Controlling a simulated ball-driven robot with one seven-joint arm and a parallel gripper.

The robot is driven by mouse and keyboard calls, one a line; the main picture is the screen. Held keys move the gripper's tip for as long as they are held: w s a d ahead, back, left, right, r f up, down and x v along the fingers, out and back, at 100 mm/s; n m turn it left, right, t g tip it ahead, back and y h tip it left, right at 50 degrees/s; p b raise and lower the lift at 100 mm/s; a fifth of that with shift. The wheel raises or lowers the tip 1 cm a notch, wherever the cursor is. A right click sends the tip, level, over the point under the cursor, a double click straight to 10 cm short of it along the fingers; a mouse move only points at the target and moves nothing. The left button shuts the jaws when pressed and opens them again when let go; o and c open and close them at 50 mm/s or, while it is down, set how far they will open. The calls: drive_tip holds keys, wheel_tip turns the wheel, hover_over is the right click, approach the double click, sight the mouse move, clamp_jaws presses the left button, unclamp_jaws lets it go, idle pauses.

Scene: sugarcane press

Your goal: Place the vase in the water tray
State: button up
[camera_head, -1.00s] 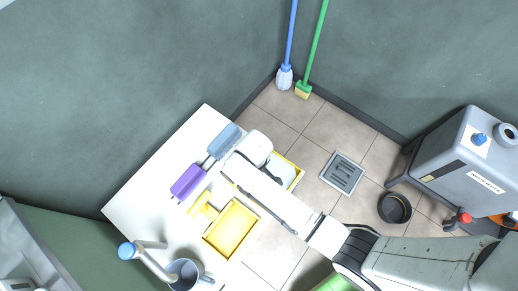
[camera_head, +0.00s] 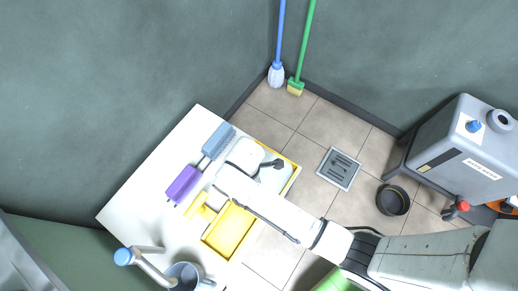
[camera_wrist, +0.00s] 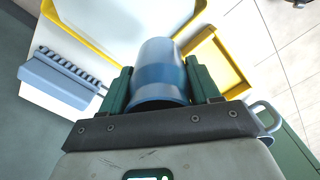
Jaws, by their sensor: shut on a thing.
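In the wrist view the vase (camera_wrist: 158,72), a blue-grey cylinder with a darker blue band, sits between the two green fingers of my gripper (camera_wrist: 165,90), which is shut on it. A yellow-rimmed tray with a pale inside, which looks like the water tray, shows beyond the vase; its rim (camera_wrist: 72,38) is at the upper left. In the head view this tray (camera_head: 291,160) lies at the table's right edge, partly covered by my wrist. The vase is hidden there. I cannot tell how high the vase is above the tray.
A second yellow tray (camera_head: 231,232) lies nearby on the white table (camera_head: 150,185). A blue-grey brush (camera_head: 218,140) and a purple brush (camera_head: 184,183) lie left of my wrist.

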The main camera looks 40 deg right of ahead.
drive_tip(key=d+f, duration=0.2)
drive_tip(key=w+d+f+b, duration=0.1)
drive_tip(key=f, duration=0.1)
drive_tip(key=w+d+f, duration=0.1)
drive_tip(key=d+f, duration=0.1)
drive_tip(key=shift+w+d+f+b, duration=0.2)
drive_tip(key=shift+d+f+b, duration=0.05)
drive_tip(key=shift+d+b, duration=0.1)
drive_tip(key=shift+f+b, duration=0.4)
drive_tip(key=shift+f, duration=1.1)
